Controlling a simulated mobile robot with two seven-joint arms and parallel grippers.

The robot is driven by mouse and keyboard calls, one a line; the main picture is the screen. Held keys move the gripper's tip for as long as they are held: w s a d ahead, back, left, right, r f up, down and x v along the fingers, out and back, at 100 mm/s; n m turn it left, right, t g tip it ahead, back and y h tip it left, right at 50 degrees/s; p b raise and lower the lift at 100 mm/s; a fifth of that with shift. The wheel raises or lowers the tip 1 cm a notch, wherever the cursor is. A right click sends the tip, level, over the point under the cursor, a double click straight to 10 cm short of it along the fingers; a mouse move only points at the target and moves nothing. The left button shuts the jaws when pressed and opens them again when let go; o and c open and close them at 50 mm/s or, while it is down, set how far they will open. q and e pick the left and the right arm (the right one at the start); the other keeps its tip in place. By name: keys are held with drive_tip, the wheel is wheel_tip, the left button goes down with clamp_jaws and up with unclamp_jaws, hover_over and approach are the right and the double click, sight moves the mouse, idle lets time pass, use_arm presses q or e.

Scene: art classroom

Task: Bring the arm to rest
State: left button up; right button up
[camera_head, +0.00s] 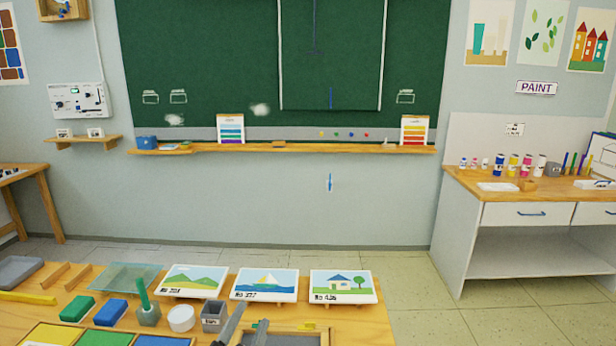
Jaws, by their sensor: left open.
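My left gripper (248,318) shows at the bottom edge, low over the front table. Its two dark fingers are apart with nothing seen between them. They overlap the edge of a wooden-rimmed grey tray (312,338) and sit just right of a small grey box (214,316). The rest of the left arm is below the frame. My right gripper is not in view.
The table (372,322) holds three picture cards (265,284), a green block (77,308), a blue block (110,312), a white round container (181,318) and a glass sheet (128,278). A paint counter (545,190) stands right; floor between is clear.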

use_arm(q)
drive_tip(key=s+a+f+n+g+y, duration=0.1)
drive_tip(key=s+a+f+n+g, duration=0.4)
drive_tip(key=s+f, duration=0.5)
drive_tip(key=s+a+f+n+g+y, duration=0.1)
drive_tip(key=s+a+f+n+g, duration=0.1)
drive_tip(key=s+f+g, duration=0.8)
drive_tip(key=s+f+t+b, duration=0.1)
drive_tip(key=s+f+b, duration=0.25)
drive_tip(key=f, duration=1.95)
drive_tip(key=s+a+f+g+b, duration=0.1)
drive_tip(key=s+a+f+b, duration=0.1)
drive_tip(key=s+f, duration=1.4)
drive_tip(key=shift+s+a+f+b, duration=0.2)
drive_tip(key=shift+a+f+b, duration=0.15)
drive_tip(key=shift+f+b, duration=0.3)
